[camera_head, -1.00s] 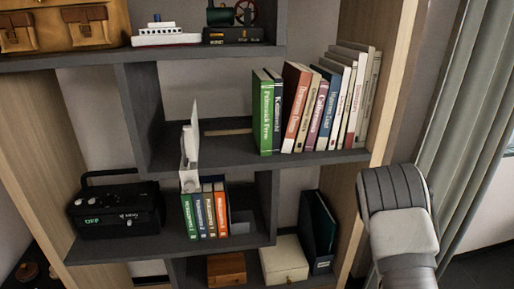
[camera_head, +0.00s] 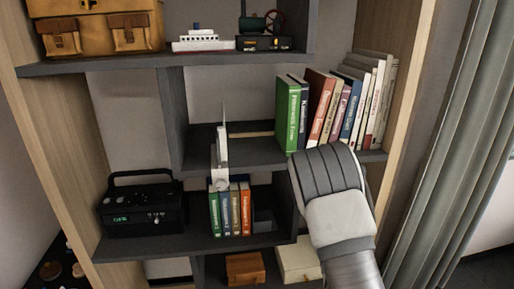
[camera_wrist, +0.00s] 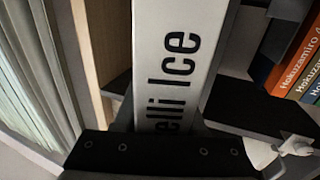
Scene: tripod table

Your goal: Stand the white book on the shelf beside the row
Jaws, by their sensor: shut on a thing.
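The white book (camera_wrist: 175,60), with large black lettering on its spine, is held at my gripper (camera_wrist: 165,150) in the wrist view. The gripper's dark jaw bar crosses the bottom of that view and is shut on the book. In the head view my arm's grey end covers the gripper, and I cannot make out the held book there. The row of books (camera_head: 335,108) stands at the right of the middle shelf (camera_head: 255,152), from a green book at its left to pale books at its right.
A small white object (camera_head: 221,160) stands at the middle shelf's front edge, left of the row; bare shelf lies between them. Several coloured books (camera_head: 230,210) and a black radio (camera_head: 143,205) stand below. A wooden side panel (camera_head: 425,75) and curtain (camera_head: 455,150) flank the right.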

